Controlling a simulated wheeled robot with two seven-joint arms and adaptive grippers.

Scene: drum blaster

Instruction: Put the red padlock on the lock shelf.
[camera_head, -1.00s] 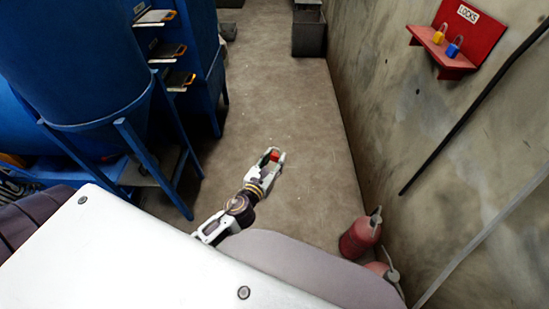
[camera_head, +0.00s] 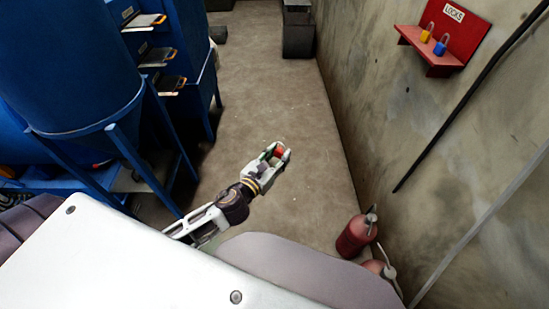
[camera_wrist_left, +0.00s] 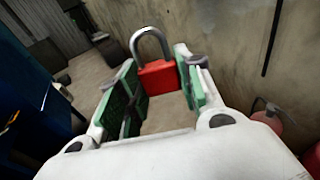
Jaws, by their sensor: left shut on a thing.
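The red padlock (camera_wrist_left: 158,78) with its grey shackle up is held between the green finger pads of my left gripper (camera_wrist_left: 160,88) in the left wrist view. In the head view the left gripper (camera_head: 275,155) is shut on the padlock (camera_head: 280,151), above the open floor. The lock shelf (camera_head: 430,54) is a red wall shelf with a "LOCKS" label at the upper right. A yellow padlock (camera_head: 426,35) and a blue padlock (camera_head: 440,46) are on it. The gripper is well apart from the shelf, lower and to its left. My right gripper is not in view.
Blue machinery (camera_head: 75,70) with a tank and slanted legs stands at the left. Two red extinguishers (camera_head: 357,235) stand by the right wall at lower right. A dark pipe (camera_head: 460,120) runs along that wall. The floor (camera_head: 265,80) ahead is clear up to grey bins (camera_head: 298,35).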

